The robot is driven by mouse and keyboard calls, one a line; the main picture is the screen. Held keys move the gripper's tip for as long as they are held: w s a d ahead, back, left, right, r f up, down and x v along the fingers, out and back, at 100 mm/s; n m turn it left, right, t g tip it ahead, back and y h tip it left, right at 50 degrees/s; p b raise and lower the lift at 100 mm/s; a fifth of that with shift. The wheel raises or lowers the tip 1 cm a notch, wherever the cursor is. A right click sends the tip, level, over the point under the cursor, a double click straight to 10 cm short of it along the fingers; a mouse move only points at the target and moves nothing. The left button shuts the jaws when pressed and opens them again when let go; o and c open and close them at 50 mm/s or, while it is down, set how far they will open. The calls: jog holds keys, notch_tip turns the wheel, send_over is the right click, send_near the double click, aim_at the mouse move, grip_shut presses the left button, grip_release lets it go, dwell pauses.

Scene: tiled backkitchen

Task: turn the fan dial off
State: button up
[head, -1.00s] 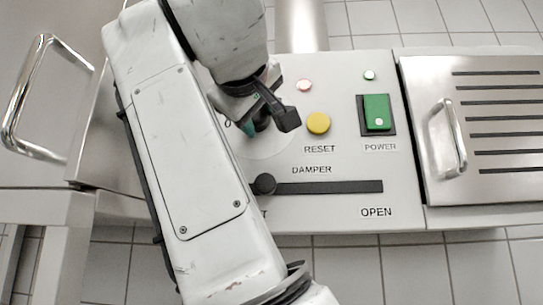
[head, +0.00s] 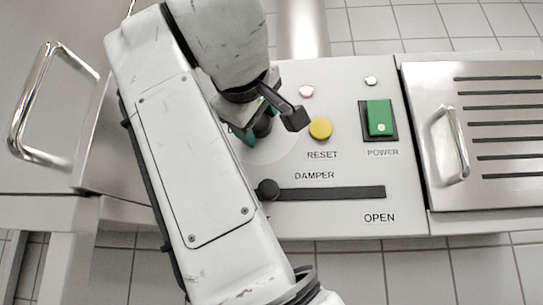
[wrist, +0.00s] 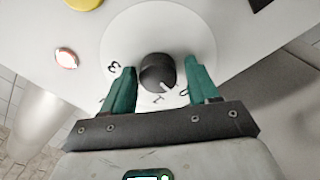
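The fan dial (wrist: 158,71) is a round black knob with a white pointer mark, on a pale round plate with numbers in the wrist view. The pointer faces the lower right, roughly between the 1 and the 0. My gripper (wrist: 161,66) is open, with one green finger on each side of the dial. A small gap shows at the right finger; the left finger is very close, and I cannot tell whether it touches. In the head view my gripper (head: 254,133) is over the plate, and my arm hides much of the dial area.
A yellow reset button (head: 320,129), a pink lamp (head: 307,91) and a green power switch (head: 379,117) are right of my gripper. The damper slider (head: 268,189) sits at its slot's left end. A vented steel lid (head: 495,130) with a handle is further right.

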jog(key=shift+o, duration=0.7)
jog(key=shift+d, duration=0.1)
jog(key=s+b, duration=0.4)
jog(key=s, duration=0.6)
jog(key=shift+s+a, duration=0.2)
jog(key=shift+s, duration=0.15)
